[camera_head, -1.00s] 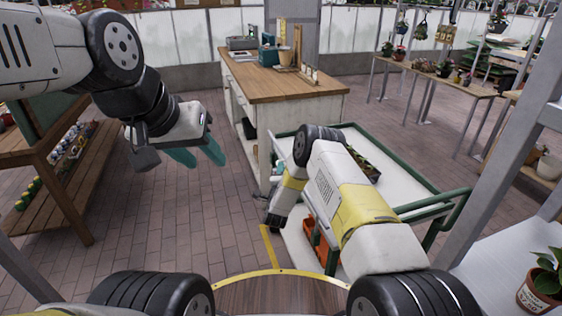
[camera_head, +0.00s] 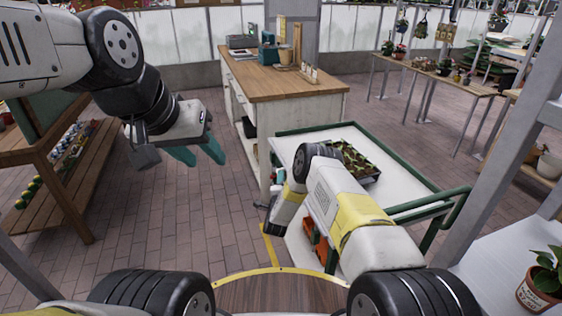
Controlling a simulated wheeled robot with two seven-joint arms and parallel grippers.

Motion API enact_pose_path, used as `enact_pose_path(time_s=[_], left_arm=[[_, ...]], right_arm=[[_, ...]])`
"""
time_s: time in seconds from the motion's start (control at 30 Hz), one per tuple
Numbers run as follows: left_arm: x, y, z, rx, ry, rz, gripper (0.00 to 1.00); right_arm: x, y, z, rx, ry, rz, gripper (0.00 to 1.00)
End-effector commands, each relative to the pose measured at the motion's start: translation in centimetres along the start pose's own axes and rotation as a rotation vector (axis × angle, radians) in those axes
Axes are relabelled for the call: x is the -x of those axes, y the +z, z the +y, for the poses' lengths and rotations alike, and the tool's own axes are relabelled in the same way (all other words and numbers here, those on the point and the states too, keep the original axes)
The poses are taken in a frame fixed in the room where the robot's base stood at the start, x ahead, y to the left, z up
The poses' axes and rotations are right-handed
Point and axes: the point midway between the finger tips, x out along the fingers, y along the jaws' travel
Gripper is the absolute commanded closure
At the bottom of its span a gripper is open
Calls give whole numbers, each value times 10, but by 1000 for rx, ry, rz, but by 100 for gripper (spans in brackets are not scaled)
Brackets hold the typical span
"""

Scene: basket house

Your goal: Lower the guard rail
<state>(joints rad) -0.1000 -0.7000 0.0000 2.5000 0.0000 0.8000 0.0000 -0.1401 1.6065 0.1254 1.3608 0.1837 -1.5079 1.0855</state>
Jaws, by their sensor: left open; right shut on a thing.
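A white cart (camera_head: 400,182) with green tube rails stands right of centre. A green rail (camera_head: 318,128) runs along its far edge, and a taller green handle rail (camera_head: 425,205) stands at its near right end. My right arm reaches across the cart. My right gripper (camera_head: 270,203) points down at the cart's near left side, mostly hidden by its own wrist. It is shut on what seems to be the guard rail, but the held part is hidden. My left gripper (camera_head: 197,154), with teal fingers, is open and empty over the floor at left.
A tray of plants (camera_head: 352,163) sits on the cart top, and an orange crate (camera_head: 320,248) is on its lower shelf. A wood-topped cabinet (camera_head: 285,85) stands behind the cart. A wooden bench (camera_head: 75,165) is at left. Brick floor between them is clear.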

Motion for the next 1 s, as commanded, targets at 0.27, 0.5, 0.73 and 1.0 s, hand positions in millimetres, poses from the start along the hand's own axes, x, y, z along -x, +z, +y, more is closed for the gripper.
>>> enact_pose_path(time_s=[0.27,0.5,0.73,1.0], left_arm=[[0,0,0,0,0,0,57],[0,0,0,0,0,0,57],[0,0,0,0,0,0,57],[0,0,0,0,0,0,57]], right_arm=[[2,5,27,0,3,-2,100],[3,5,29,1,8,-4,87],[3,5,28,1,5,-2,68],[10,5,27,1,4,-2,68]])
